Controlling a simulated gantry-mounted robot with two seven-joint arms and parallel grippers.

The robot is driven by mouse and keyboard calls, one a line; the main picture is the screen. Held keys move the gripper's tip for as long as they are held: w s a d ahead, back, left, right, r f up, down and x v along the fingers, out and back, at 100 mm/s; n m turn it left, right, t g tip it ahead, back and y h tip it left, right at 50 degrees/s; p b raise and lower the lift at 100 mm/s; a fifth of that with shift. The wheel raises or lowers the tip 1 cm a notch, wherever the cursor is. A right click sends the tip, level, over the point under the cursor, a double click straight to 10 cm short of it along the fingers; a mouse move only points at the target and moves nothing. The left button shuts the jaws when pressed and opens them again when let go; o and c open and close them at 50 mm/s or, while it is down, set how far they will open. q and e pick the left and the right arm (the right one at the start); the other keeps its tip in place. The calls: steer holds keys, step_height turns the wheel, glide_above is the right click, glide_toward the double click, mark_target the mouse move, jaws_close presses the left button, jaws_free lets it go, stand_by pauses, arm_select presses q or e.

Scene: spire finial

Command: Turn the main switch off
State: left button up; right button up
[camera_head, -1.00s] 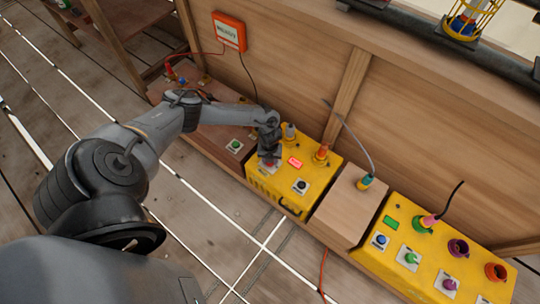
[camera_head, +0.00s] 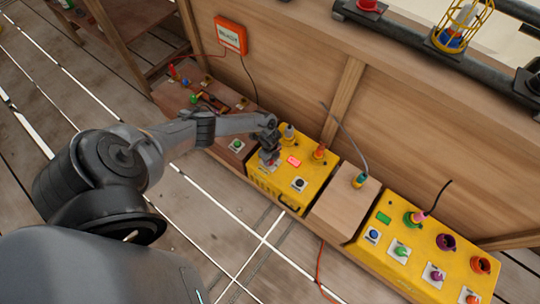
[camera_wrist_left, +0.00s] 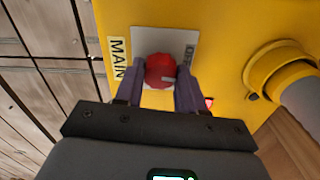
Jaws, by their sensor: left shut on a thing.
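The main switch, a red knob (camera_wrist_left: 160,71) on a pale plate (camera_wrist_left: 180,40), shows in the left wrist view beside a label reading MAIN (camera_wrist_left: 118,60). It sits on the yellow box (camera_head: 318,180). My left gripper (camera_wrist_left: 160,78) is shut on the red knob, with one finger on each side of it. In the head view my left gripper (camera_head: 269,157) is over the near left part of the box and hides most of the knob. A small light mark shows on the knob. My right gripper is not in view.
A lit red display (camera_head: 294,162), a black button (camera_head: 299,184) and an orange connector (camera_head: 319,151) are on the same box. A second yellow box (camera_head: 385,245) with coloured knobs stands to the right. A wooden wall (camera_head: 300,85) rises behind.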

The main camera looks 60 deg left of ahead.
arm_select(q)
steer(key=shift+n, duration=0.6)
steer(key=o, duration=1)
steer(key=shift+o, duration=0.2)
steer(key=shift+r+p, duration=0.15)
steer(key=shift+p, duration=0.15)
steer(key=shift+r, duration=0.25)
step_height(320, 180, up, 10)
steer(key=p, duration=0.7)
